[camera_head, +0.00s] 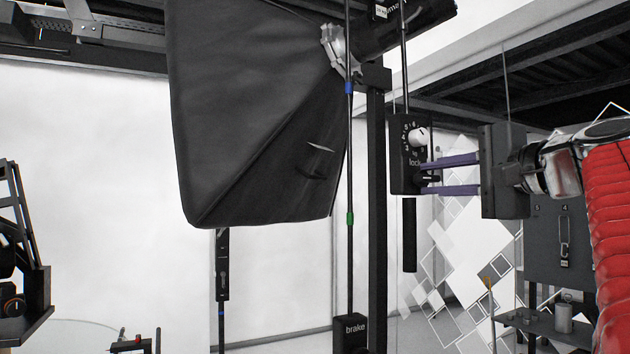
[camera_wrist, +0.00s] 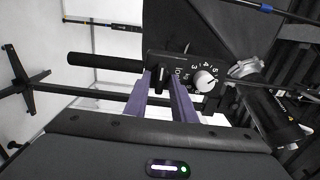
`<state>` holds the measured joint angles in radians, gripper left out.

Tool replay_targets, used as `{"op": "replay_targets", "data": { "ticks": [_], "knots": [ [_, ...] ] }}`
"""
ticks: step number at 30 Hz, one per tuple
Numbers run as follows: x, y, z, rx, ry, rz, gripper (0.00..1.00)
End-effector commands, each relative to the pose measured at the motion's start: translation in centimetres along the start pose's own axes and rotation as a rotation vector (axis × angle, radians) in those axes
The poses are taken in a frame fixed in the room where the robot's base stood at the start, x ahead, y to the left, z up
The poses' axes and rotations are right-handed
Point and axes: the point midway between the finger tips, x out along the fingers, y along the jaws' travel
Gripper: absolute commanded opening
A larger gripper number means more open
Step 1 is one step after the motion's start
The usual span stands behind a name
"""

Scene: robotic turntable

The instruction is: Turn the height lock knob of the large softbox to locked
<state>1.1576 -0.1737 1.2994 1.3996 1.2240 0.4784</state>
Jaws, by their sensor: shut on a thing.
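The large softbox (camera_head: 250,110) hangs at the upper middle of the head view. To its right, a black control box (camera_head: 398,178) carries a white numbered dial (camera_head: 417,137) with the word "lock" under it. The lock knob (camera_head: 430,179) is a small black lever below that word; the dial and the knob (camera_wrist: 162,78) also show in the wrist view. My gripper (camera_head: 426,177) reaches in from the right. Its two purple fingers are closed around the knob, one on each side, partly hiding it. I cannot tell the knob's exact turn.
A black post (camera_head: 376,220) stands just left of the control box, and a thin rod (camera_head: 350,260) runs down to a box marked "brake" (camera_head: 350,335). A black handle (camera_head: 409,235) hangs below the control box. A shelf with small items (camera_head: 540,325) is at lower right.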

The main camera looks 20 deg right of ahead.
Motion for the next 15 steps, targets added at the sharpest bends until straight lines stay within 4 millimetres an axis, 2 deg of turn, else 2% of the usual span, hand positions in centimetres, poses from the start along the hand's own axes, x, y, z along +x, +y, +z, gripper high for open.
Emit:
{"op": "replay_targets", "data": {
  "ticks": [13, 14, 15],
  "knots": [
    [0.02, 0.29, -0.27, 0.015, 0.003, 0.005, 0.01],
    [0.03, 0.3, -0.27, 0.015, 0.003, 0.005, 0.26],
    [0.03, 0.3, -0.27, 0.015, 0.003, 0.005, 0.28]
  ]
}}
